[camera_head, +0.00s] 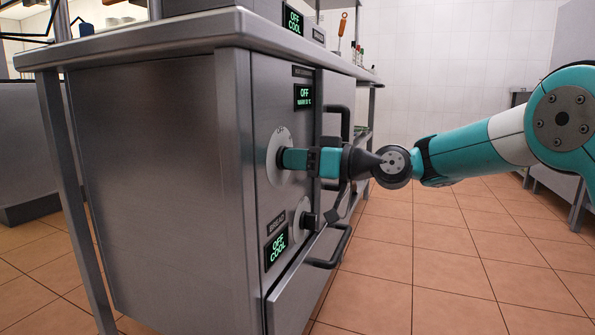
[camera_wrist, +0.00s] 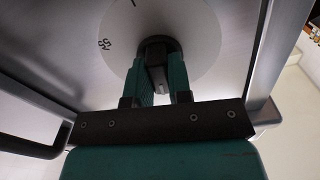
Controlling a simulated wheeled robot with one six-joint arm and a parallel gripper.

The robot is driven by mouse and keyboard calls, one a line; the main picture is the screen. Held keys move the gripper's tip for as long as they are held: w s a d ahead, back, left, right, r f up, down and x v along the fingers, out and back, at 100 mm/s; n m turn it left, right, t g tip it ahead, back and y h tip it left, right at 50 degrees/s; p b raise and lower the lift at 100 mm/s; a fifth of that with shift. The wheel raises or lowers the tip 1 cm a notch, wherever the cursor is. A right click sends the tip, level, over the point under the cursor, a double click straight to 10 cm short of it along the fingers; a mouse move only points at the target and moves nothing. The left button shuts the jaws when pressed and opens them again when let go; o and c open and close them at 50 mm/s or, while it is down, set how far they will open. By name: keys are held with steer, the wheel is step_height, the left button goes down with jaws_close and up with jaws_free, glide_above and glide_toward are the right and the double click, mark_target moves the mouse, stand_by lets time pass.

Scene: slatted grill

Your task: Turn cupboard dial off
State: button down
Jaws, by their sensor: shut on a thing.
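The cupboard dial is a dark knob on a round pale plate (camera_head: 279,137) on the front of the steel cabinet, below a small green display reading OFF (camera_head: 304,96). My gripper (camera_head: 284,158) reaches it from the right and hides most of the knob in the head view. In the wrist view, the two teal fingers (camera_wrist: 162,80) are shut on the dial (camera_wrist: 158,50), one on each side of its grip.
A second knob (camera_head: 308,221) sits lower on the cabinet, beside a display reading OFF COOL (camera_head: 277,245). Dark bar handles (camera_head: 337,245) stick out near my gripper. The worktop edge (camera_head: 240,25) overhangs above. The tiled floor (camera_head: 440,270) at right is clear.

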steer(key=shift+f+n+b, duration=0.15)
steer(key=shift+n+b, duration=0.6)
steer(key=shift+n, duration=0.35)
steer(key=c, duration=1)
jaws_free()
steer(key=shift+c, duration=0.2)
steer(key=b+v, duration=0.2)
steer(key=v, duration=1.5)
steer(key=shift+d, duration=0.2)
steer(key=shift+s+r, duration=0.15)
steer(key=shift+r, duration=0.1)
